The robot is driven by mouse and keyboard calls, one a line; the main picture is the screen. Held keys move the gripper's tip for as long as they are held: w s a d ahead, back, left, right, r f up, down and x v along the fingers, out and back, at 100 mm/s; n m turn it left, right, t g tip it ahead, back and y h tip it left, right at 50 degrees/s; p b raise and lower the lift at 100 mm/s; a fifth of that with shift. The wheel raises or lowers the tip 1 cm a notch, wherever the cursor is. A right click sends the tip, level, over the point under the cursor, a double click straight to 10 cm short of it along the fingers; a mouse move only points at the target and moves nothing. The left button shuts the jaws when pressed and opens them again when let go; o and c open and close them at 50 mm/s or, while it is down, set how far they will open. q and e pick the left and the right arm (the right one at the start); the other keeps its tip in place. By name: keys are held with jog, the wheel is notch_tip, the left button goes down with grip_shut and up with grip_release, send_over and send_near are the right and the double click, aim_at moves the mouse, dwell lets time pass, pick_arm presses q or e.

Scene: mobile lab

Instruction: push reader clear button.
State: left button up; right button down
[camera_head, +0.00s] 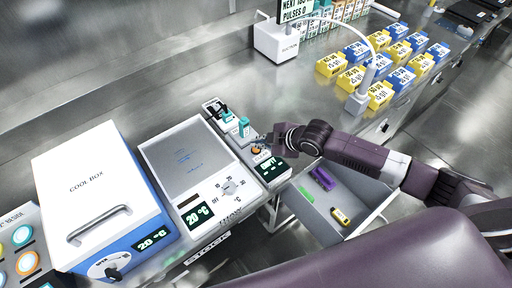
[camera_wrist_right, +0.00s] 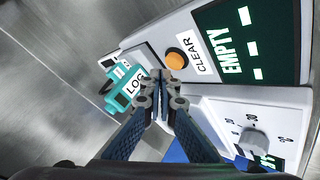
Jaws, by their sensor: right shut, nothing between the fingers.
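The reader (camera_head: 231,137) is a slim white device on the bench in the head view, with a dark display (camera_head: 270,168). In the right wrist view the display (camera_wrist_right: 238,42) reads EMPTY. The round orange clear button (camera_wrist_right: 176,59) sits beside the CLEAR label (camera_wrist_right: 194,53). My right gripper (camera_head: 265,143) is over the reader. In the right wrist view its shut, empty fingertips (camera_wrist_right: 158,76) appear just below and left of the button. I cannot tell whether they touch the panel. My left gripper is not in view.
A teal piece labelled LOG (camera_wrist_right: 129,89) is at the reader's end, close to my fingers. A white plate device (camera_head: 188,158) and the cool box (camera_head: 92,190) stand to the left. An open drawer (camera_head: 305,207) is below my right arm. Blue and yellow boxes (camera_head: 379,94) stand farther right.

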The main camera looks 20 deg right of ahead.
aim_at(257, 150)
jog(key=shift+r+p, duration=2.45)
jog(key=shift+r, duration=0.15)
jog(key=shift+f, duration=0.1)
